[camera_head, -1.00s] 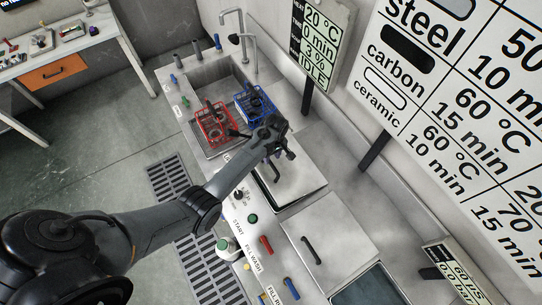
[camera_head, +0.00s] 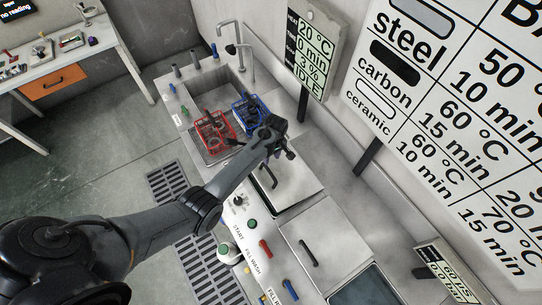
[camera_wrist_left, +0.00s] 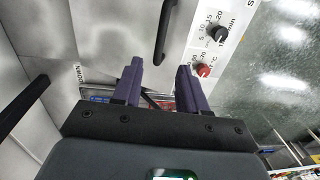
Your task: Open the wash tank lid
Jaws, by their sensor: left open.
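A steel tank lid (camera_head: 292,188) with a dark bar handle (camera_head: 267,178) lies flat and closed beside the basket area. A second closed steel lid (camera_head: 325,235) with its own handle (camera_head: 309,251) lies toward the near end. I cannot read which one is the wash tank; a FILL WASH label stands by the second lid. My left gripper (camera_head: 279,154) hovers over the far end of the first lid. In the left wrist view its two fingers (camera_wrist_left: 158,88) are apart and empty, with a lid handle (camera_wrist_left: 165,33) just beyond them. My right gripper is out of view.
A red basket (camera_head: 212,132) and a blue basket (camera_head: 247,110) stand by the sink, close to my left gripper. A tall faucet (camera_head: 243,45) and a post-mounted display (camera_head: 314,52) rise behind. A control panel (camera_head: 250,240) with knobs runs along the front edge.

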